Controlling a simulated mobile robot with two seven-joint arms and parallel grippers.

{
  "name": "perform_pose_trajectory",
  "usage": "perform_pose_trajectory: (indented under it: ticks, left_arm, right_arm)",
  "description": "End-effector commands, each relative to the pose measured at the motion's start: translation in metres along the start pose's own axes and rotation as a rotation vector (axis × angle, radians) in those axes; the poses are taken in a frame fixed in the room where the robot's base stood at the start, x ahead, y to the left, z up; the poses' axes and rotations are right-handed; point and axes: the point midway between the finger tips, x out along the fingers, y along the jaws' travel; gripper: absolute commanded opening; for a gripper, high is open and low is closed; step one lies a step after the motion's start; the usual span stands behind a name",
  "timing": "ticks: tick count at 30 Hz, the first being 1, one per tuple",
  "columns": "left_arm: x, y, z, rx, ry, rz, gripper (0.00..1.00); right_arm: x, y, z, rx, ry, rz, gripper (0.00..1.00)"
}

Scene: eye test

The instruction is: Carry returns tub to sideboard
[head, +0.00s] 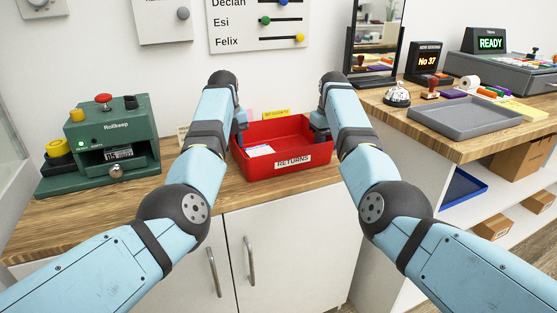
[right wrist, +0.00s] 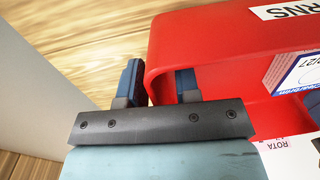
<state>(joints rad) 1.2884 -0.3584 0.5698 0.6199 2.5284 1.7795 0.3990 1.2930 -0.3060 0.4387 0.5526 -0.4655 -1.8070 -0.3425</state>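The red returns tub (head: 252,172), labelled RETURNS, is over the wooden top of a white cabinet (head: 290,235), looking level and upright. A white printed item lies inside it. I cannot tell if its base touches the wood. My left gripper (head: 241,126) is at the tub's left wall; its fingers are mostly hidden, so its grip is unclear. My right gripper (head: 321,131) is at the right wall. In the right wrist view its fingers (right wrist: 158,85) straddle the tub wall (right wrist: 157,50), one outside and one inside, close against it.
A green Rollkeep machine (head: 108,136) stands left on the cabinet top. At right, a higher wooden counter (head: 455,150) holds a grey tray (head: 465,118), a bell (head: 397,94) and a No 37 display (head: 427,61). Shelves below hold boxes. Bare wood shows beside the machine.

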Motion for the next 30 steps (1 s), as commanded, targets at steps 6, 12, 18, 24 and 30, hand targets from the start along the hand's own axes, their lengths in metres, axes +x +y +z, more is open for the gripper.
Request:
perform_pose_trajectory:
  ticks: [6,12,18,24,30]
  left_arm:
    - [-0.001,0.001,0.0,-0.001,-0.001,0.0,0.3]
    - [-0.019,0.0,0.001,-0.001,-0.003,-0.002,0.3]
    - [-0.062,0.0,0.0,0.0,-0.003,-0.002,0.3]
    - [-0.1,0.0,0.0,0.0,-0.002,-0.001,0.3]
    - [-0.119,0.0,0.0,0.0,-0.001,0.0,0.3]
  right_arm:
    - [-0.001,0.001,0.0,0.001,0.0,0.001,0.3]
    - [-0.001,0.001,0.0,0.001,0.0,0.001,0.3]
    - [-0.001,0.001,0.0,0.001,0.0,0.001,0.3]
    - [0.0,0.001,0.0,0.002,0.0,0.001,0.3]
    - [-0.001,0.001,0.0,0.002,0.0,0.001,0.3]
